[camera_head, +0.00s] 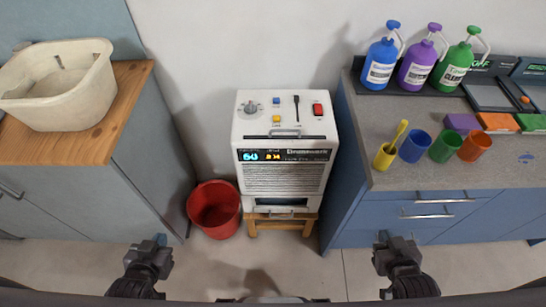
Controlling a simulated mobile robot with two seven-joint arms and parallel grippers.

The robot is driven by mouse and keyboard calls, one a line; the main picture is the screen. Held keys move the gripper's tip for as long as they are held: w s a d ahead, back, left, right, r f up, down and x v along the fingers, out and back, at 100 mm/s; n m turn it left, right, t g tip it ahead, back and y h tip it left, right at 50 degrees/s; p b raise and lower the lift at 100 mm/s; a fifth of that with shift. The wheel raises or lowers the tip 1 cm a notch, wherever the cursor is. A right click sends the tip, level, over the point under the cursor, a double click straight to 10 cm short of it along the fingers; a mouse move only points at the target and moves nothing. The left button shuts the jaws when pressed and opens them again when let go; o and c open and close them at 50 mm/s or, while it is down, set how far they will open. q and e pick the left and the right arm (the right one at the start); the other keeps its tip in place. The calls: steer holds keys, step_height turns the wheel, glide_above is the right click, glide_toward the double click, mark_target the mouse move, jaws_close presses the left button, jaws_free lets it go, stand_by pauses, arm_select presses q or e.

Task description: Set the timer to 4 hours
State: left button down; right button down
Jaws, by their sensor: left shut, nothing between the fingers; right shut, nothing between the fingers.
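A white dehumidifier-like machine (285,165) stands on a small wooden stool in the middle of the view. Its front display (283,155) shows blue digits, which look like 60, and orange digits too small to read surely. Its top panel holds a grey knob (250,107), a blue button (276,101), a yellow button (276,118), a black lever (296,105) and a red switch (318,110). My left gripper (158,241) is shut and empty at the lower left. My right gripper (384,238) is shut and empty at the lower right. Both are well apart from the machine.
A red bucket (214,210) stands on the floor left of the machine. A wood-topped cabinet (120,112) with a cream basin (62,85) is at left. A blue counter (400,215) with several bottles and cups is at right. Floor in front is clear.

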steer(key=shift+s+f, duration=0.1)
steer(key=shift+s, duration=0.05)
steer(key=shift+s+f, duration=0.2)
steer(key=shift+s, duration=0.15)
steer(key=shift+w+r, duration=0.25)
steer(key=shift+w, duration=0.15)
